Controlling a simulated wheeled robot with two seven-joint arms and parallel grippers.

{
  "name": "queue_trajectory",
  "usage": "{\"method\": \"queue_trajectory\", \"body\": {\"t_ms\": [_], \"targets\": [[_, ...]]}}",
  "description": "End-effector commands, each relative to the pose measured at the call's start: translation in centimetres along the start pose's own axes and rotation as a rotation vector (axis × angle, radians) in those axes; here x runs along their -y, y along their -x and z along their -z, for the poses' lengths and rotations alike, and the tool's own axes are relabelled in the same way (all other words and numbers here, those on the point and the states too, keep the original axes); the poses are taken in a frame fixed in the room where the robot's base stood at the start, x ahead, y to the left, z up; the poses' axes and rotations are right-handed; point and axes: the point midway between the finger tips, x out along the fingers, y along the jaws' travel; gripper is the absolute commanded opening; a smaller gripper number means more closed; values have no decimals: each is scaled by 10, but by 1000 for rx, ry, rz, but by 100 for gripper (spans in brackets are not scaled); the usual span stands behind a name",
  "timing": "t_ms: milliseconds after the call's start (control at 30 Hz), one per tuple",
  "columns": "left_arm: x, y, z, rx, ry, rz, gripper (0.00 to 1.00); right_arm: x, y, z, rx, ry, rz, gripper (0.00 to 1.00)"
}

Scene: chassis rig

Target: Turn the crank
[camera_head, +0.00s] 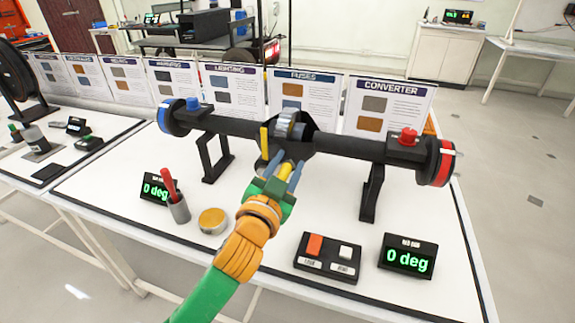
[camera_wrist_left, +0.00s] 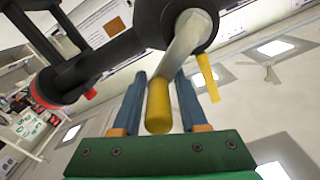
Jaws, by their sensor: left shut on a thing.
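The crank is a grey metal arm (camera_wrist_left: 187,48) with a yellow handle (camera_wrist_left: 159,106), set at the middle of the black axle rig (camera_head: 338,145). My left gripper (camera_head: 284,180) is at the handle, which sits between its two blue fingers in the left wrist view; the gripper is shut on it. A yellow pointer (camera_head: 264,143) stands upright beside the hub in the head view. The left display (camera_head: 157,188) and right display (camera_head: 408,257) both read 0 deg. The fingers and wrist partly hide the handle in the head view. My right gripper is not in view.
The axle has a blue-rimmed left end (camera_head: 172,117) and red-rimmed right end (camera_head: 438,162). A cup with a red tool (camera_head: 178,208), a gold disc (camera_head: 212,221) and a button box (camera_head: 328,257) stand in front. Sign panels (camera_head: 387,107) line the back.

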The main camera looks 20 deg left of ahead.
Motion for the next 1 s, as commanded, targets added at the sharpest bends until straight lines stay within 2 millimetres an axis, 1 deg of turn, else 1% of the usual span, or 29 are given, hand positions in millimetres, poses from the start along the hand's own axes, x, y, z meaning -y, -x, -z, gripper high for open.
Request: {"method": "queue_trajectory", "body": {"t_ms": [33, 367, 567, 767, 1000], "targets": [[-3, 0, -4, 10, 5, -7, 0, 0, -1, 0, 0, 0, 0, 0], [-1, 0, -3, 11, 34, -7, 0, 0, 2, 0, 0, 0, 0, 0], [2, 0, 0, 13, 79, -6, 0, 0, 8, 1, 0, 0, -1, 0], [9, 0, 5, 14, 194, -6, 0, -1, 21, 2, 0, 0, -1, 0], [24, 0, 10, 16, 419, -4, 0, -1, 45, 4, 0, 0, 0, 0]]}}
